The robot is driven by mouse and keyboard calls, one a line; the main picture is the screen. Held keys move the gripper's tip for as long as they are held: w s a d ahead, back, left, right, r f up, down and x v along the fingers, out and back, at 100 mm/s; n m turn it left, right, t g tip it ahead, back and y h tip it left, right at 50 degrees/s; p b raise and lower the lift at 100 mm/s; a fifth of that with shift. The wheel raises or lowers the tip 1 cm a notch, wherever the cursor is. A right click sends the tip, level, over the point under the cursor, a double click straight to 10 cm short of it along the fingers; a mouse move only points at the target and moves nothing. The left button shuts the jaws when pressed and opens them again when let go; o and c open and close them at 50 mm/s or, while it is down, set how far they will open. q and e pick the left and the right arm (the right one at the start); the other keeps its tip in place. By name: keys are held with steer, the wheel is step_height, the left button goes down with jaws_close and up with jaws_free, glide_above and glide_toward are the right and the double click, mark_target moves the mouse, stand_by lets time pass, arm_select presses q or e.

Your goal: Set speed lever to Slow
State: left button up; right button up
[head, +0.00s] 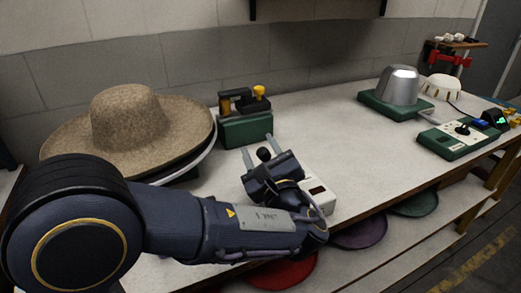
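My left gripper (262,152) is over the middle of the table, in front of the green machine. Its two pale fingers stand apart. A black ball knob (264,154) shows between the fingers, with a gap to each side; whether they touch it lower down is hidden. It looks like a lever's knob, but its stem is hidden behind the gripper. A white box (318,195) with a dark red window shows partly behind my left wrist. No speed marking is readable. My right gripper is out of view.
A wide straw hat (135,125) lies at the left. A green machine (245,129) with brass parts stands behind the gripper. At the right are a silver dome (398,85) on a green base and a green control box (458,139). The table (325,125) is clear between.

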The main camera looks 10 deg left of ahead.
mark_target(265, 160)
arm_select(q)
steer(key=v, duration=0.7)
steer(key=shift+s+d, duration=0.2)
steer(key=shift+s, duration=0.2)
